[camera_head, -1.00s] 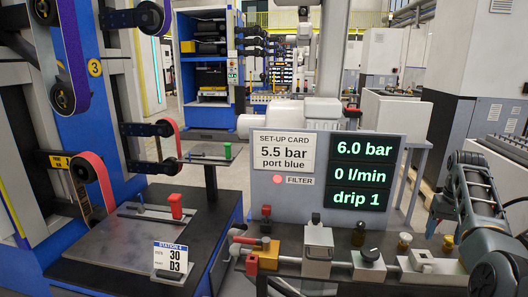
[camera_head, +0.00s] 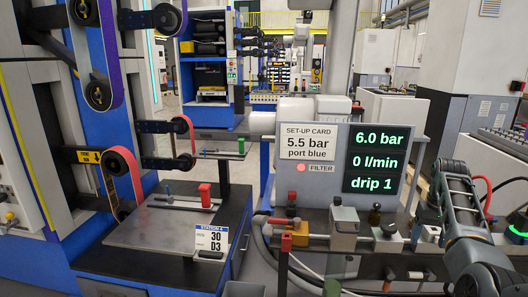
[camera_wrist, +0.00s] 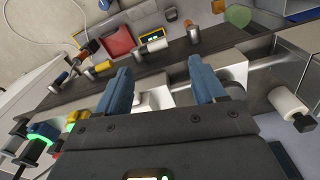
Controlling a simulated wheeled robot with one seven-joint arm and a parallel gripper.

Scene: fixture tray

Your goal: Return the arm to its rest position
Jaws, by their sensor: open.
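My arm (camera_head: 458,205) is folded at the right side of the head view, over the right part of the bench. Its gripper end is not clearly visible there. In the wrist view my gripper (camera_wrist: 162,85) shows two blue fingers spread wide apart, with nothing held between them. Behind the fingers lies a bench with metal fittings; a white cylinder (camera_wrist: 288,103) is at the right and a green-lit fitting (camera_wrist: 42,132) at the left.
A display panel (camera_head: 376,160) reads 6.0 bar, 0 l/min, drip 1, beside a set-up card (camera_head: 308,142) reading 5.5 bar, port blue. A red filter lamp (camera_head: 301,167) glows. Station 4's table (camera_head: 150,237) stands at left. Valves and a block (camera_head: 344,226) line the bench front.

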